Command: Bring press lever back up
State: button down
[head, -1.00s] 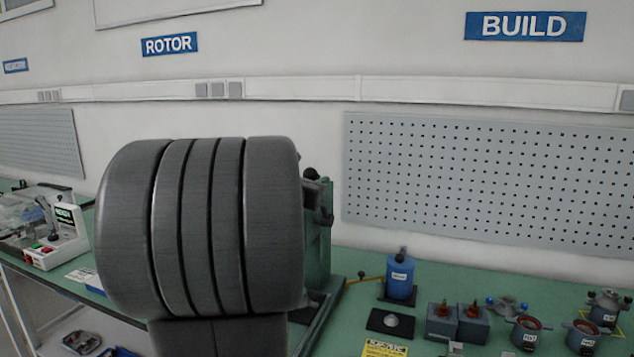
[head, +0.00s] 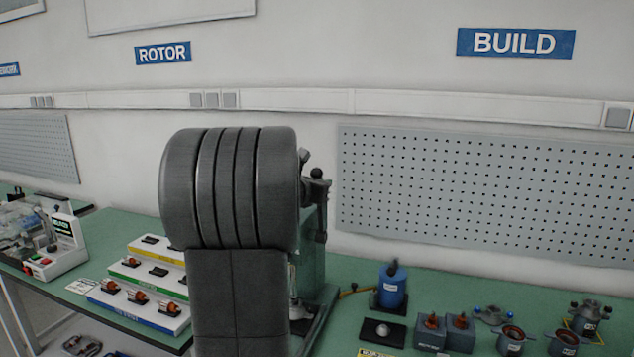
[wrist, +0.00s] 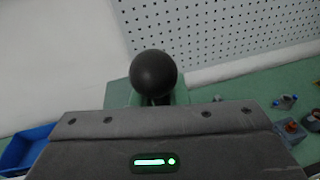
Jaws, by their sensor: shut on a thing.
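The press (head: 313,252) is a green upright frame on the bench in the head view, largely hidden behind my grey arm. Its lever ends in a black ball knob (head: 317,173), which shows at the press's upper right side. In the wrist view the black ball knob (wrist: 153,74) stands large just beyond the dark grey gripper body, with the green press (wrist: 118,93) behind it. My gripper (wrist: 156,102) is shut on the lever just below the knob. The fingertips and most of the lever are hidden.
A stepped rack (head: 150,270) with several rotors stands left of my arm. A pegboard wall (head: 480,195) lies behind.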

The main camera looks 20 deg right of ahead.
jog(key=shift+w+a+f+x, duration=0.1)
jog(key=shift+x, duration=0.75)
jog(key=shift+w+a+f+x, duration=0.1)
jog(key=shift+x, duration=0.75)
jog(key=shift+w+a+f+x, duration=0.1)
jog(key=shift+x, duration=0.8)
jog(key=shift+s+f, duration=0.1)
jog(key=c, duration=1.5)
grip_release()
jog(key=shift+o, duration=0.2)
jog(key=shift+w+d+f, duration=0.1)
jog(key=shift+w+d, duration=0.05)
jog(key=shift+w, duration=0.15)
jog(key=b+v, duration=0.3)
jog(key=v, duration=1.1)
jog(key=shift+r, duration=0.4)
jog(key=shift+c, duration=0.4)
